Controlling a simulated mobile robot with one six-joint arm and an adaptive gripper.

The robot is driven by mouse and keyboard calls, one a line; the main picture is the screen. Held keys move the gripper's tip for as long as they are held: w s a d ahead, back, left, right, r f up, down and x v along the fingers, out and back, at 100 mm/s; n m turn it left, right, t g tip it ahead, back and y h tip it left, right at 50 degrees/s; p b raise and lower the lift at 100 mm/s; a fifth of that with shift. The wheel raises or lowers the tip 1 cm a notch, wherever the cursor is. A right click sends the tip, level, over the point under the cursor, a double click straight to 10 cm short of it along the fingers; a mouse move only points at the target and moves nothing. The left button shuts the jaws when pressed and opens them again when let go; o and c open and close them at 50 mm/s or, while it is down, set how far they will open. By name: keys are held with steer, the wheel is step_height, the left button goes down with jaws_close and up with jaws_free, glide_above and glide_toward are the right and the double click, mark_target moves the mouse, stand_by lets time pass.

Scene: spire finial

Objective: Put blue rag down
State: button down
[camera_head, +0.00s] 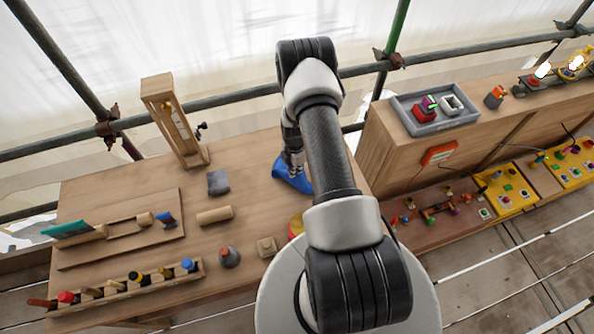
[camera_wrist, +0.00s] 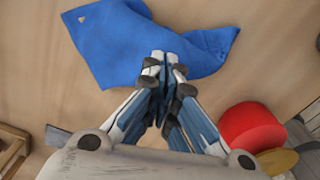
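The blue rag (camera_head: 290,177) lies low over the wooden workbench (camera_head: 120,190), under the end of my arm. In the wrist view the rag (camera_wrist: 130,45) spreads across the top, with folds and a pointed right corner. My gripper (camera_wrist: 165,62) has its fingertips close together at the rag's lower middle edge, and it looks shut on a pinch of the cloth. In the head view my gripper (camera_head: 292,160) is partly hidden by my own arm. I cannot tell how much of the rag rests on the bench.
A red round thing (camera_wrist: 252,127) is right of my gripper in the wrist view. A wooden stand (camera_head: 175,120), grey block (camera_head: 218,182) and wooden cylinder (camera_head: 214,215) are to the left. A grey tray (camera_head: 435,125) sits on the bench to the right. Bare wood surrounds the rag.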

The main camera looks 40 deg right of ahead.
step_height(320, 180, down, 4)
steer(key=b, duration=0.3)
steer(key=shift+f, duration=0.15)
steer(key=shift+r, duration=0.25)
step_height(320, 180, up, 9)
steer(key=p, duration=0.4)
steer(key=shift+f+p, duration=0.15)
steer(key=shift+p, duration=0.25)
